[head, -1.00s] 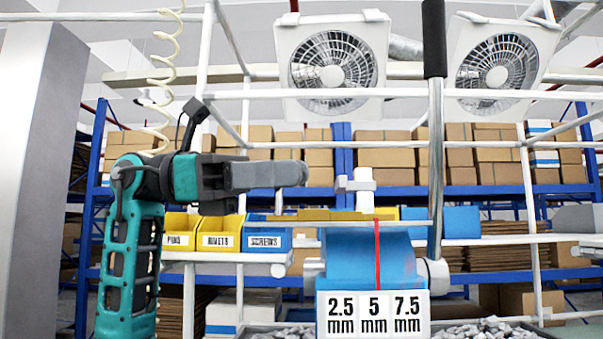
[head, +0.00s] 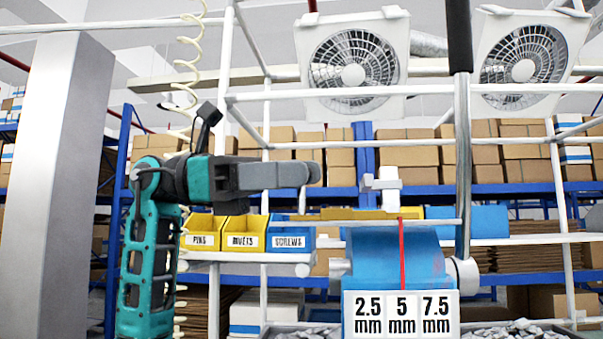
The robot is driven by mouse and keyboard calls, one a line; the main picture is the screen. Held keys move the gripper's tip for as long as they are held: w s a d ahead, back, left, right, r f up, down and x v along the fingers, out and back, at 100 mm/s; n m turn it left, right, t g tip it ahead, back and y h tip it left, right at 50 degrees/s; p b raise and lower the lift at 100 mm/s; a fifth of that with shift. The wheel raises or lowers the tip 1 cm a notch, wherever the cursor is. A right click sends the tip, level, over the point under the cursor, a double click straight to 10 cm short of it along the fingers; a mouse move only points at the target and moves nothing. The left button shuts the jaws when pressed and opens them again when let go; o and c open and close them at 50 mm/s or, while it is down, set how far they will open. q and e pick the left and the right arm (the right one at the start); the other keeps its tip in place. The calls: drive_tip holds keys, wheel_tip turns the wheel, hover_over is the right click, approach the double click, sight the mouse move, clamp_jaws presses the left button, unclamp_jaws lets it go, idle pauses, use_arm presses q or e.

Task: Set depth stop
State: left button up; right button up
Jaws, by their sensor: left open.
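The blue press body (head: 400,262) stands right of centre with a white scale plate (head: 401,319) marked 2.5, 5 and 7.5 mm on its front. A thin red pointer (head: 402,255) hangs straight down above the 5 mark. A small white block with a knob (head: 382,188) sits above the body. A tall grey lever with a black grip (head: 461,40) rises at its right. My left gripper (head: 310,173) is open and empty, pointing right, left of the white knob and apart from it. My right gripper does not show.
Yellow bins labelled PINS (head: 203,232) and RIVETS (head: 245,233) and a blue SCREWS bin (head: 290,233) stand on a rail below my left gripper. White frame bars cross the view. Grey parts fill a tray (head: 515,330) at lower right.

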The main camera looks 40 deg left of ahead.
use_arm(q)
drive_tip(key=v, duration=1.1)
drive_tip(key=shift+s+a, duration=0.15)
drive_tip(key=shift+a, duration=0.1)
